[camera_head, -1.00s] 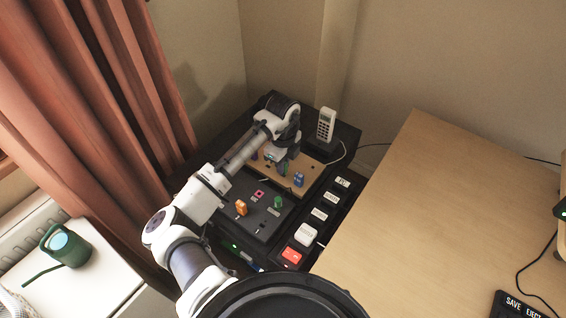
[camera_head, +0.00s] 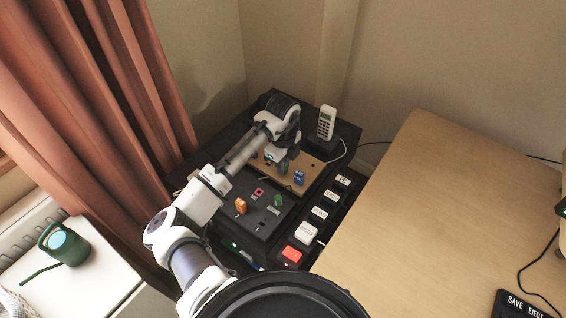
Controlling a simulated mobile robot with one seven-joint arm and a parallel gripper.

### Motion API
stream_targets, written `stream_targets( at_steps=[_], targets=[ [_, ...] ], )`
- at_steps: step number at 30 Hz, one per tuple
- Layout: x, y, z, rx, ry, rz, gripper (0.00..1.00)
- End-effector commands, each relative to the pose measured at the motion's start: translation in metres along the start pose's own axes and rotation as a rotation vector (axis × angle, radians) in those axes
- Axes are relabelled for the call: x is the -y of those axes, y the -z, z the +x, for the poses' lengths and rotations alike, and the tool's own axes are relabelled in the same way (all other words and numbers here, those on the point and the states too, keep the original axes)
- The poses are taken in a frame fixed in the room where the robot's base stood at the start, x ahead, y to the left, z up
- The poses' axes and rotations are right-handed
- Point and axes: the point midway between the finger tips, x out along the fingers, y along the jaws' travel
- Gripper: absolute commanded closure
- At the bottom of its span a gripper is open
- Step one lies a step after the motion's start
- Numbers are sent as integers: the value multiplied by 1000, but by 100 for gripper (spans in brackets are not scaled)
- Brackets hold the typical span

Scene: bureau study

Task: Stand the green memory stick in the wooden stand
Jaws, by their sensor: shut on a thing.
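The wooden stand (camera_head: 318,163) is a light flat board on the black cabinet, below my gripper. A blue stick (camera_head: 299,178) stands upright in it. The green memory stick (camera_head: 283,167) shows as a small green upright shape at my gripper, over the stand. My gripper (camera_head: 276,156) is low over the left part of the board and shut on it. The fingers are small and partly hidden by the hand, so I cannot tell whether the stick's lower end touches the board or sits in a slot.
A black panel (camera_head: 262,222) in front of the stand holds an orange piece (camera_head: 241,205), another green piece (camera_head: 278,200) and a pink socket (camera_head: 258,192). A white phone (camera_head: 326,122) stands behind right. Labelled keys line the right side; a wooden desk (camera_head: 430,210) lies further right.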

Motion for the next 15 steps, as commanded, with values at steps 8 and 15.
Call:
stream_targets(
  at_steps=[8, 15],
  targets=[
    [0, 0, 4, 0, 0, 0, 100],
    [0, 0, 7, -1, 0, 0, 100]
  ],
)
